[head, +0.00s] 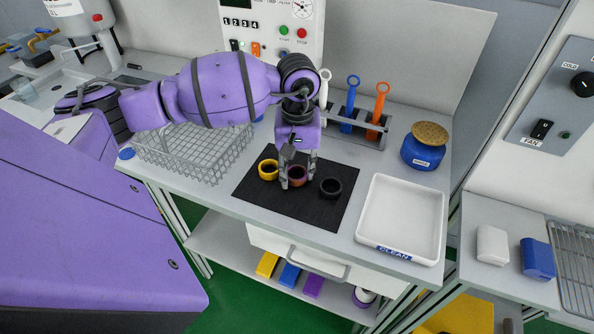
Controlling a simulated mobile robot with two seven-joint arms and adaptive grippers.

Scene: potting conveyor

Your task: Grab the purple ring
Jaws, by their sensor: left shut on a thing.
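A dark purple ring (298,173) is at the middle of a black mat (315,217), between a yellow ring (268,170) and a black ring (330,187). My left gripper (298,176) points down from above, with its fingers around the purple ring and shut on it. The ring is at or very near the mat; I cannot tell whether it is lifted. The fingers hide part of the ring. My right gripper is not in view.
A wire basket (190,160) stands left of the mat, a white tray (401,205) labelled CLEAN right of it. Behind are a rack with blue (350,104) and orange (378,110) tools and a blue jar (423,152). The mat's front part is clear.

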